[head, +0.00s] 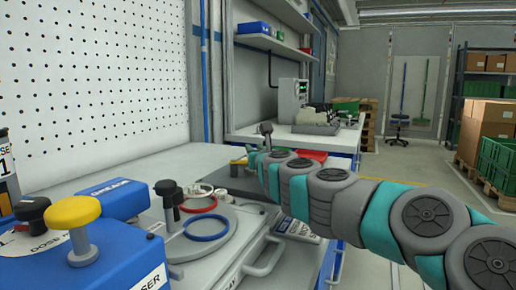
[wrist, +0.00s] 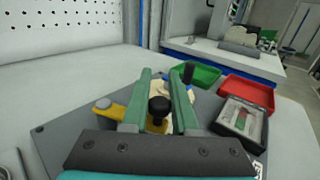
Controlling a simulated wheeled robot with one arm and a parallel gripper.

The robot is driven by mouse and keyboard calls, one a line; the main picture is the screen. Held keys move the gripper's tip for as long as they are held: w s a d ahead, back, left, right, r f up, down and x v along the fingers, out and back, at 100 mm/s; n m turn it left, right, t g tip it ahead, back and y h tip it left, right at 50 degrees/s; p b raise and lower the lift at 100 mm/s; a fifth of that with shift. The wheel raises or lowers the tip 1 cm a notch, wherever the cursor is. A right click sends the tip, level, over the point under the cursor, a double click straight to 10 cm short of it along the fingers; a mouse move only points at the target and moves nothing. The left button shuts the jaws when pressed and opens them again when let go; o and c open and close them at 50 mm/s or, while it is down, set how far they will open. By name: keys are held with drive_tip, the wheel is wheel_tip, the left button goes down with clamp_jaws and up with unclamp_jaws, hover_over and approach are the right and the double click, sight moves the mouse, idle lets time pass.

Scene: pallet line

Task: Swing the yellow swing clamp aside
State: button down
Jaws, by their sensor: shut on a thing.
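The yellow swing clamp (wrist: 116,114) lies on a dark grey plate (wrist: 70,128) in the wrist view, partly hidden by my left finger. A black knob (wrist: 159,106) stands over its right part. My gripper (wrist: 160,90) has its two green fingers on either side of this knob and is shut on it. A pale part shows behind the fingers, mostly hidden. In the head view my gripper (head: 261,164) is at the plate on the far part of the bench, and a bit of the yellow clamp (head: 239,161) shows to its left.
A green tray (wrist: 198,74) and a red tray (wrist: 247,88) stand behind the plate. A box with a clear window (wrist: 240,118) lies at right. In the head view a blue machine with a yellow knob (head: 74,213) and rings (head: 206,227) fill the near bench.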

idle(0.4)
drive_tip(key=c, duration=0.7)
unclamp_jaws()
drive_tip(key=shift+b+v, duration=0.4)
drive_tip(key=shift+v, duration=3.45)
drive_tip(key=shift+c, duration=0.4)
